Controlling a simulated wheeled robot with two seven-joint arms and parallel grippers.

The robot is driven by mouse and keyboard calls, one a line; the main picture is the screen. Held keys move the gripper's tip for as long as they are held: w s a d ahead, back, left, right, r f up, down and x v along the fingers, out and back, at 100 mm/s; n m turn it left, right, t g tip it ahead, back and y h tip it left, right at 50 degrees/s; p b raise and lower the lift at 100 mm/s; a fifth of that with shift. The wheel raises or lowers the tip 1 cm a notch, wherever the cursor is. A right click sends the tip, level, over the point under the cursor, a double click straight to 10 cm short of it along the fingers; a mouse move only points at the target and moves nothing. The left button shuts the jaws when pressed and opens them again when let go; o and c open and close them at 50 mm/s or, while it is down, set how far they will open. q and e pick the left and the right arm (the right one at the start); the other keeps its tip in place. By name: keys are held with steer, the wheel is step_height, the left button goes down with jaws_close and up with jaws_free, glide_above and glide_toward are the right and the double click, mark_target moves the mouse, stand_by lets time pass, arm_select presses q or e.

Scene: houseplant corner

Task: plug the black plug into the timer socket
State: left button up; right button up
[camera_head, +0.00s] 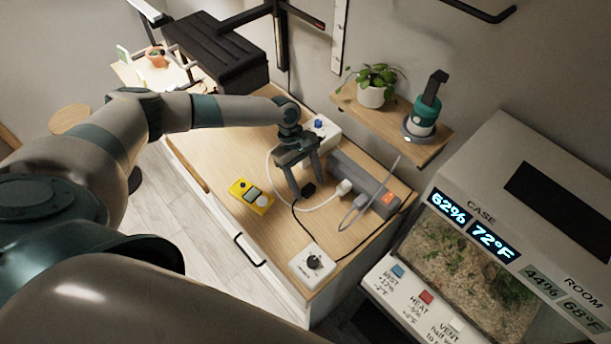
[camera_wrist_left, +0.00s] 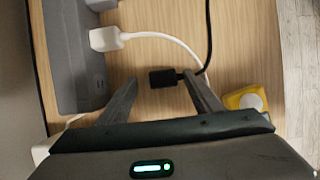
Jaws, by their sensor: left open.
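The black plug (camera_head: 309,188) lies on the wooden cabinet top with a black cord. My left gripper (camera_head: 305,189) is open above the cabinet, its fingers pointing down around the plug. In the left wrist view the plug (camera_wrist_left: 162,78) shows between the two fingertips (camera_wrist_left: 160,82), with a gap on either side. A white box with a black dial (camera_head: 313,263) sits at the cabinet's near right corner. Another white box with a blue part (camera_head: 322,127) stands behind my gripper, partly hidden. I cannot tell which one is the timer. My right gripper is out of view.
A grey power strip (camera_head: 360,182) holds a white plug (camera_head: 344,187) whose white cord loops past my gripper. A yellow meter (camera_head: 251,196) lies to the left. A shelf (camera_head: 427,147) with a potted plant (camera_head: 372,89) is above; a terrarium case (camera_head: 490,240) stands right.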

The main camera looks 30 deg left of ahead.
arm_select(q)
steer(key=shift+f+b, duration=0.2)
steer(key=shift+b, duration=0.65)
steer(key=b+v, duration=0.6)
steer(key=v, duration=1.1)
steer(key=shift+s+r, duration=0.2)
steer(key=shift+r, duration=0.25)
steer(key=shift+r, duration=0.1)
